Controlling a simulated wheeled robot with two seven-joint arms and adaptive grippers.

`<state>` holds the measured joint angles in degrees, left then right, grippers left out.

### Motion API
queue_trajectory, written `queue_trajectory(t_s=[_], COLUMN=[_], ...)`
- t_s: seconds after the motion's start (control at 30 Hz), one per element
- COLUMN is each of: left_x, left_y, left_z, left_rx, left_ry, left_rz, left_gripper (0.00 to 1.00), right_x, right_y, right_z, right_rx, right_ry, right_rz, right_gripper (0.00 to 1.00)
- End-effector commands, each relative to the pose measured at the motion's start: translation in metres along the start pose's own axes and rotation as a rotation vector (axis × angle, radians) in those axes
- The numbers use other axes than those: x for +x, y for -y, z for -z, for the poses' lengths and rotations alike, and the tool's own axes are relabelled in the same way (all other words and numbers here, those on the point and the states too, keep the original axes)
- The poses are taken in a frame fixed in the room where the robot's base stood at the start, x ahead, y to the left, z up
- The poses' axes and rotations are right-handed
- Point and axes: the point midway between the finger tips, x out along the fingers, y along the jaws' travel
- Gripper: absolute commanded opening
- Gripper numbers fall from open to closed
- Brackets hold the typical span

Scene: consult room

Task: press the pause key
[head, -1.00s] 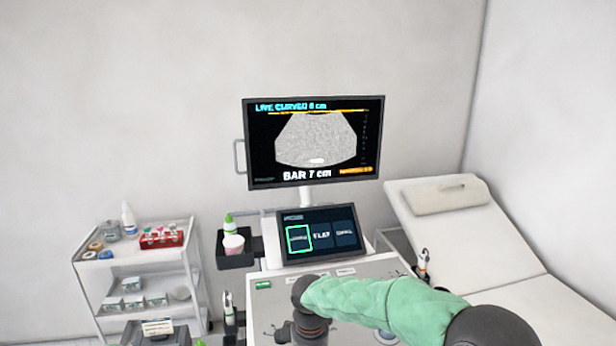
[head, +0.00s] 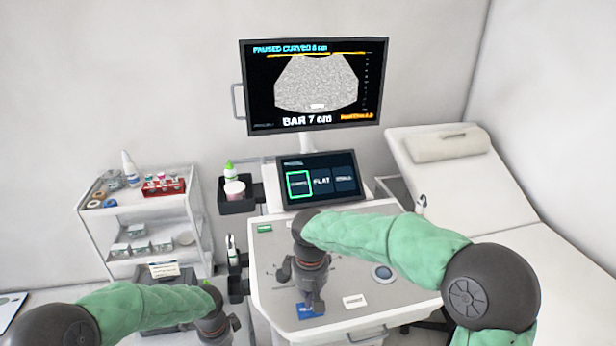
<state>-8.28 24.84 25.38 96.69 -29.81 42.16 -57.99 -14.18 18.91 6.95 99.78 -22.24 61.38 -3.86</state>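The ultrasound console panel (head: 400,290) stands in the middle. A blue key (head: 304,313) with a light label too small to read lies near its front edge. My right gripper (head: 318,308) points down at this key, its narrow tip at the key's upper right and covering part of it. Its fingers look together, with nothing between them; contact with the key cannot be told. The upper monitor (head: 314,86) reads "PAUSED CURVED 8 cm" and "BAR 7 cm". My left gripper (head: 230,328) is low at the left of the console, partly cut off; its fingers are unclear.
A white labelled key (head: 355,301) and a round dial (head: 382,272) lie right of the blue key. The touchscreen (head: 320,180) has the left tile outlined green. A supply cart (head: 150,225) stands left, an exam bed (head: 485,200) right.

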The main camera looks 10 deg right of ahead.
Motion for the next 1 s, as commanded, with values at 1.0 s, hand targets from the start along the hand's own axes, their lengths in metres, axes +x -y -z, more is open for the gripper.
queue_trajectory(t_s=[1.0], left_x=[0.004], left_y=[-0.003], left_z=[0.000], left_rx=[0.002], left_ry=[0.001], left_rz=[-0.009], left_gripper=[0.00], right_x=[-0.046], right_y=[0.000], right_z=[0.000], right_rx=[0.000], right_ry=[-0.001], right_rz=[0.000], right_gripper=[0.00])
